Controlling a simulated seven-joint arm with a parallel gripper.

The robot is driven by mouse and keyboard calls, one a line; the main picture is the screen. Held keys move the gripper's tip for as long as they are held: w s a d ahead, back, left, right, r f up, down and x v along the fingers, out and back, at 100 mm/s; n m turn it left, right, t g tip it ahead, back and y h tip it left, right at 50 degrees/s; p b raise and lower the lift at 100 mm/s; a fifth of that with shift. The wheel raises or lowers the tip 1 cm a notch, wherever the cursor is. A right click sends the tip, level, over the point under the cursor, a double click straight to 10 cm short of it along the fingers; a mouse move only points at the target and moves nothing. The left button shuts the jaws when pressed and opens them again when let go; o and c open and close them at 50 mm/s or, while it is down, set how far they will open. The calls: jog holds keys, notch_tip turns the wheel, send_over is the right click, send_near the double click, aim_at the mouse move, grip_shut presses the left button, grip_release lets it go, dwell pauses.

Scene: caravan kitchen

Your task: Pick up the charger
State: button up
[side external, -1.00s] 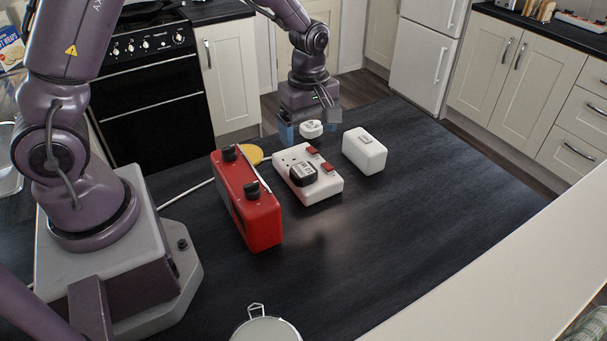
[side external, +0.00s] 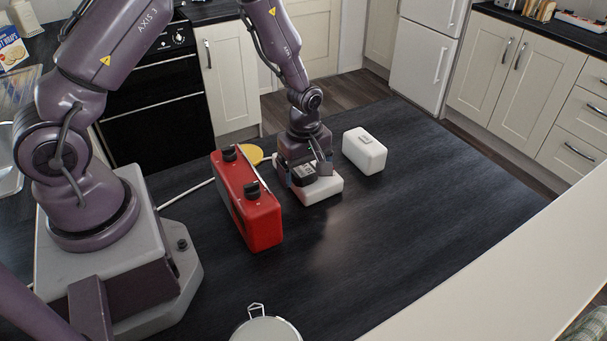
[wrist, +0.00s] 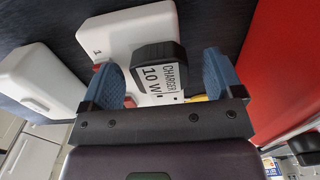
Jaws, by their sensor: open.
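The charger (side external: 304,175) is a small black block with a white label. It sits on the white power strip (side external: 323,190), below my gripper (side external: 307,171) in the side view. In the wrist view the charger (wrist: 158,68) shows its "CHARGER 10 W" label and lies between the two blue fingertips of my gripper (wrist: 165,70). The fingers are open, one on each side, with visible gaps. The white strip (wrist: 115,35) extends beyond the charger. My gripper hides much of the strip and its switches in the side view.
A red box with black knobs (side external: 247,205) stands close on the left of the strip. A white box (side external: 365,151) stands on the right. A yellow disc (side external: 254,155) and white cable (side external: 187,193) lie behind the red box. The right tabletop is clear.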

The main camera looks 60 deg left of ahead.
jog(key=shift+c, duration=0.2)
jog(key=c, duration=1)
jog(key=shift+r, duration=0.2)
